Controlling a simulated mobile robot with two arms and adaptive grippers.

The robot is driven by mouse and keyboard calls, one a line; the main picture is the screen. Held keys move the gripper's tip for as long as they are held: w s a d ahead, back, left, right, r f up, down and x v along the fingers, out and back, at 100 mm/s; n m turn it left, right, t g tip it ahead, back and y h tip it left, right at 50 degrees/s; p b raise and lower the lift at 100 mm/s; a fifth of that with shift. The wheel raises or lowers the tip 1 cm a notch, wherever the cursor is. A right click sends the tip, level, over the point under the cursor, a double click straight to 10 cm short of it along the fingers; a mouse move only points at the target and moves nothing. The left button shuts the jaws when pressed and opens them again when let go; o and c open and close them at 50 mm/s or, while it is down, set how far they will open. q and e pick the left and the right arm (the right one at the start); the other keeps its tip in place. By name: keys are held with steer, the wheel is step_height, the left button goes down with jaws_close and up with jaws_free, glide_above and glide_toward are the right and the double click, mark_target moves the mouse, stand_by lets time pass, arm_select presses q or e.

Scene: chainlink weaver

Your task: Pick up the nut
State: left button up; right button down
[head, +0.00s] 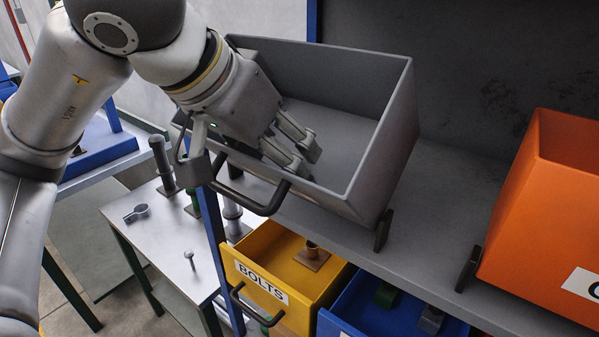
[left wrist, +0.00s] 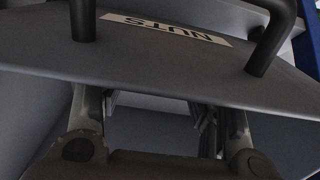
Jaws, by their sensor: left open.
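The grey bin (head: 385,130) sits tilted on the shelf, with a dark handle on its front. In the left wrist view its front panel (left wrist: 150,60) carries a white label reading NUTS, seen upside down. My left gripper (head: 306,158) reaches over the front rim into the bin, with its fingers apart and nothing visible between them. In the left wrist view the fingers (left wrist: 158,112) extend behind the panel's edge. No nut can be made out in either view; part of the bin's inside is hidden by my gripper. My right gripper is not in view.
Below are a yellow drawer (head: 316,290) labelled BOLTS and a blue drawer (head: 365,318), both holding parts. An orange bin (head: 540,200) stands at right. A side table (head: 150,230) at left holds a bolt, a clamp-like part and upright posts. Bare shelf (head: 440,215) lies between the bins.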

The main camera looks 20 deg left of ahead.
arm_select(q)
steer(key=p+x, duration=0.1)
steer(key=x, duration=0.4)
steer(key=shift+w+a, duration=0.1)
steer(key=shift+w+f, duration=0.15)
steer(key=shift+f, duration=0.15)
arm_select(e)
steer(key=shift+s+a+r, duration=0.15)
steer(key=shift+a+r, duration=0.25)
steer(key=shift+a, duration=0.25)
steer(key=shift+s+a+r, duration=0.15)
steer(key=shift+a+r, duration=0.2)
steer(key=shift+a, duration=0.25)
arm_select(q)
steer(key=shift+c, duration=0.2)
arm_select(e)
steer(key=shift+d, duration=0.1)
arm_select(q)
steer(key=c, duration=1.1)
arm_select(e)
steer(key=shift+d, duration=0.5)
arm_select(q)
steer(key=shift+r, duration=0.1)
